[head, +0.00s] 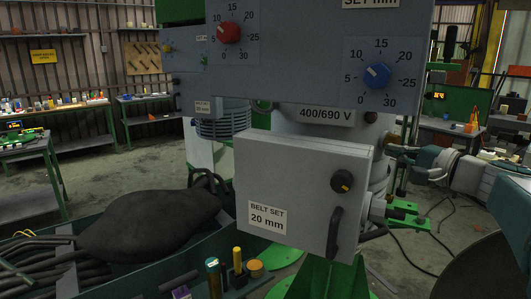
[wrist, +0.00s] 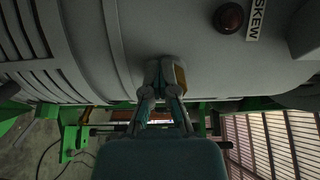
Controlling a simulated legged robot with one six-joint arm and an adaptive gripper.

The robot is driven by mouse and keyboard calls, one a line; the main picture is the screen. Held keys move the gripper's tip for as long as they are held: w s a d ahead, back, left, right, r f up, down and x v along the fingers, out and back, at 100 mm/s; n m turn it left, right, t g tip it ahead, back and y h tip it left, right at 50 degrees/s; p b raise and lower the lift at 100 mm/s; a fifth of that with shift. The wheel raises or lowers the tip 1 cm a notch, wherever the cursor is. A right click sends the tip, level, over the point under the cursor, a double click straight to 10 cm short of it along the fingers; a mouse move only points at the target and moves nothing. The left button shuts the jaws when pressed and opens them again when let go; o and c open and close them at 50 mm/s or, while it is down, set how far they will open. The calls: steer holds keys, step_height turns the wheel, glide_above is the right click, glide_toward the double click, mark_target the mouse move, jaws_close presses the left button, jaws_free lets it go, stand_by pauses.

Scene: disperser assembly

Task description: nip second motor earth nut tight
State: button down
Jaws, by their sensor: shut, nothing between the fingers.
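A grey motor casing (wrist: 120,40) with cooling ribs at the left fills the upper part of the wrist view. My gripper (wrist: 163,76) is shut, with its fingertips together in front of or against the casing; I cannot tell whether they touch it. No earth nut can be made out; it may be hidden behind the fingertips. In the head view a motor with a 400/690 V plate (head: 326,116) sits behind the grey belt-set box (head: 290,185).
A dark red round button (wrist: 229,17) and a SKEW label (wrist: 257,18) are on the casing. A panel with a red knob (head: 229,32) and a blue knob (head: 377,75) hangs above. A black sack (head: 150,225) and green frame parts (head: 325,278) are below.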

steer(key=shift+d+r, duration=0.2)
steer(key=shift+r, duration=0.85)
stand_by(0.4)
steer(key=shift+s+a+r, duration=0.1)
steer(key=v, duration=0.5)
steer(key=shift+s, duration=0.45)
